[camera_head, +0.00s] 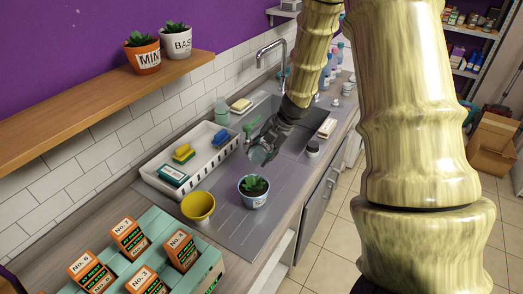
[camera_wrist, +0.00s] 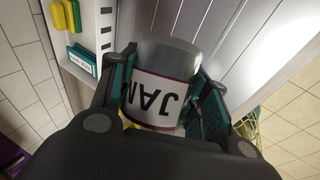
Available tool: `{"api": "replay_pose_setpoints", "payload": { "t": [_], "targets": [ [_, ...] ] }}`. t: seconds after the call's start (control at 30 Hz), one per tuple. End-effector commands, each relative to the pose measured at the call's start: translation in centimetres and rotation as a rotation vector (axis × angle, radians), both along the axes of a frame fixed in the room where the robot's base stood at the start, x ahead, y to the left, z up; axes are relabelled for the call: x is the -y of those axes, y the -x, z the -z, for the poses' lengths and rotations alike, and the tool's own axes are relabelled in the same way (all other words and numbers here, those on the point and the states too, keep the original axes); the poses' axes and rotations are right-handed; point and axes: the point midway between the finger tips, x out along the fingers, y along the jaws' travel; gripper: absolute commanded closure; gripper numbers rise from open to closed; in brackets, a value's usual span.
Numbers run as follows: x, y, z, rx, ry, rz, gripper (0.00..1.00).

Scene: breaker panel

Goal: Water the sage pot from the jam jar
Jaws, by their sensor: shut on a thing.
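My gripper (camera_head: 262,150) is shut on the jam jar (camera_head: 257,156), above the metal drainboard near the sink. In the wrist view the jar (camera_wrist: 162,85) sits between the two fingers (camera_wrist: 165,98); its white label shows upside-down letters, partly cut off. The jar is clear glass; its contents cannot be made out. A pale pot with a green succulent (camera_head: 253,191) stands upright on the drainboard, just in front of and below the gripper. Its label is too small to read, so I cannot confirm that it is the sage pot. The jar and pot appear apart.
A yellow cup (camera_head: 198,208) stands left of the pot. A white rack (camera_head: 190,172) with sponges lies behind. The sink (camera_head: 262,112) and tap (camera_head: 268,50) are farther back. Mint (camera_head: 142,57) and basil (camera_head: 176,42) pots stand on the shelf.

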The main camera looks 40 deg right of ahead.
Motion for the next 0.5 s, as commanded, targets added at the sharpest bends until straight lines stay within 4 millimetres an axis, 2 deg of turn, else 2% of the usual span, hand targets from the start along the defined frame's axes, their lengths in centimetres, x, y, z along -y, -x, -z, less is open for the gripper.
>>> {"api": "replay_pose_setpoints", "payload": {
  "t": [0.03, 0.5],
  "targets": [
    [0.02, 0.04, -0.56, -0.012, -0.012, 0.000, 0.89],
    [-0.05, 0.08, -0.28, -0.101, -0.131, 0.000, 0.89]
  ]
}}
